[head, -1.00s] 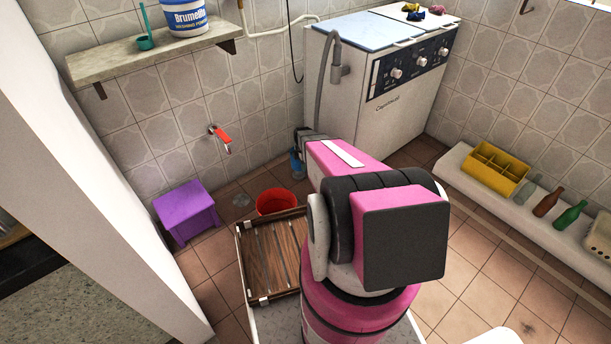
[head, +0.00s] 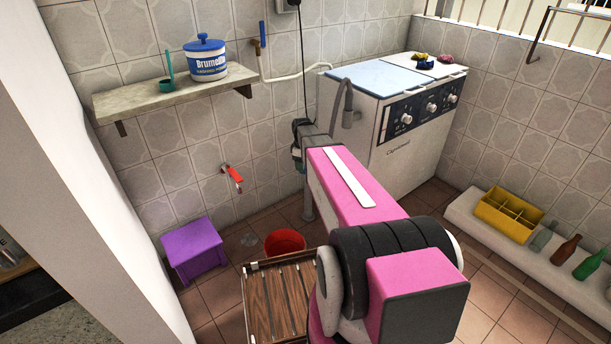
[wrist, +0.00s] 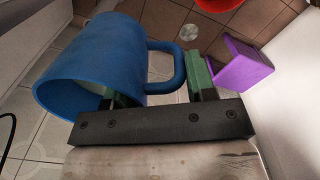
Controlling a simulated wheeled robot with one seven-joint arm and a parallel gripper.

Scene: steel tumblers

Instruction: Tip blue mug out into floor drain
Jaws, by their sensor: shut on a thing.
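The blue mug (wrist: 95,62) fills the left of the wrist view, its pale inside showing at the lower left. Its handle lies between the green fingers of my gripper (wrist: 162,78), which is shut on the mug; the left finger is partly hidden by the mug. What the mug holds cannot be made out. In the head view my arm largely hides gripper and mug, near the back wall.
A purple stool (head: 193,247) stands left of the drain and a red bucket (head: 284,243) to its right. A wooden slatted rack (head: 276,300) lies in front. A red-handled tap (head: 232,178) sticks out from the wall. A white washing machine (head: 400,140) stands at the right back.

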